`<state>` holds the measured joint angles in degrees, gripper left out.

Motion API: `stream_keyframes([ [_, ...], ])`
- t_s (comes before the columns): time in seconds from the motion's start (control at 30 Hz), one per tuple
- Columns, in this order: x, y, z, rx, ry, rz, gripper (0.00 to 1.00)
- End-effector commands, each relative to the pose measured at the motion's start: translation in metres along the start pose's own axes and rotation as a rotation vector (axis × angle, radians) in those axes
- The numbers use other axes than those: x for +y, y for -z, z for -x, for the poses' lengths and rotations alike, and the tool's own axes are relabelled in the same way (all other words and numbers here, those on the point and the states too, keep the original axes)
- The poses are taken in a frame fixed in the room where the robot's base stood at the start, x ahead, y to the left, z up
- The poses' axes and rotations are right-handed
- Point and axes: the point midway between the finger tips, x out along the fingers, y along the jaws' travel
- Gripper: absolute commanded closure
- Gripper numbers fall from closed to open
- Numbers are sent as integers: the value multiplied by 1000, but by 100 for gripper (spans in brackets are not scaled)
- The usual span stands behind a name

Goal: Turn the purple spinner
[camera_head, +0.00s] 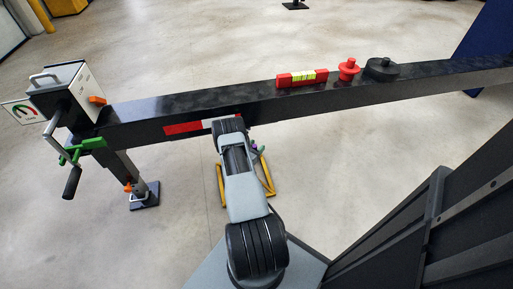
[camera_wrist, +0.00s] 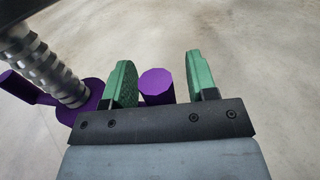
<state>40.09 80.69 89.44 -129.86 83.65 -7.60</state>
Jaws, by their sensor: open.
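The purple spinner (camera_wrist: 88,100) shows in the wrist view at the left, with a ridged metal screw (camera_wrist: 50,62) rising through it. A purple arm reaches to the upper left. A purple round knob (camera_wrist: 157,84) stands between the two green fingers of my gripper (camera_wrist: 155,80). The fingers are open, with a small gap visible on both sides of the knob. In the head view only a small bit of purple (camera_head: 254,147) shows beside my arm, and my gripper is hidden there.
A long dark beam (camera_head: 215,102) crosses above the floor. A red spirit level (camera_head: 302,77), a red knob (camera_head: 348,69) and a black disc (camera_head: 381,68) are on it. A yellow frame (camera_head: 268,178) stands beyond my arm. A grey box with a crank (camera_head: 63,88) is at left.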

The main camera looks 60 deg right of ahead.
Motion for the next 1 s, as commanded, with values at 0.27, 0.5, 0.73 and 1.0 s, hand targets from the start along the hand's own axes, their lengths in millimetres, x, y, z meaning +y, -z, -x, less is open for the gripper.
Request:
stream_keyframes([
  [0.27,0,0,-3,0,0,0,47],
  [0.5,0,0,-3,0,0,-1,63],
  [0.73,0,0,-3,0,0,-1,85],
  [1.0,0,0,-2,0,0,-1,100],
])
